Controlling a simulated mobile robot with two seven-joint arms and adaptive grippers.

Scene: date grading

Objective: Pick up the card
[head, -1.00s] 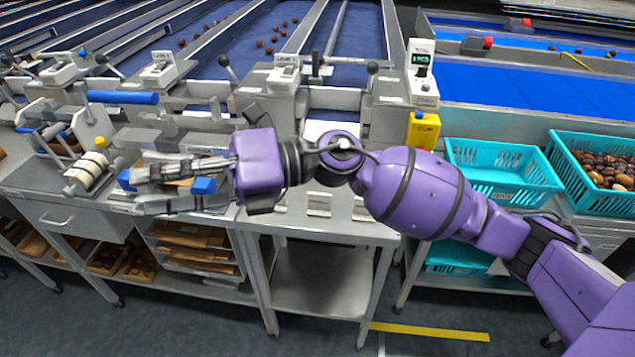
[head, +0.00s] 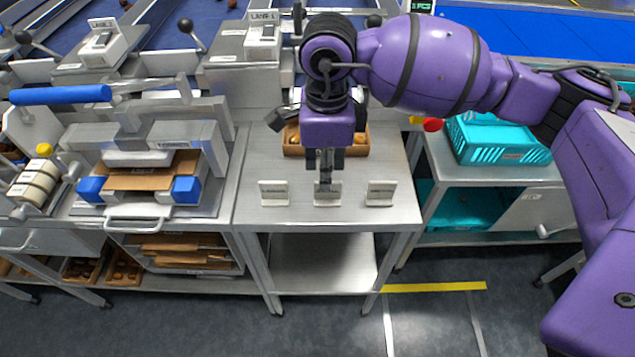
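Three small white card stands (head: 273,194) stand in a row along the front of the grey steel table (head: 240,213); I cannot tell whether each holds a separate card. My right gripper (head: 325,188) points down at the middle stand (head: 327,200). Its fingers overlap that stand in the picture and hide part of it. I see the fingers edge-on, so neither their gap nor any contact is clear. A brown card sheet (head: 132,181) lies in the press to the left, between two blue blocks. My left gripper is not in view.
A wooden tray (head: 293,149) with dates sits behind my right gripper, partly hidden. The press (head: 182,135) with its front handle is at left. A turquoise crate (head: 470,150) stands on the right-hand table. The table's front edge is close to the stands.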

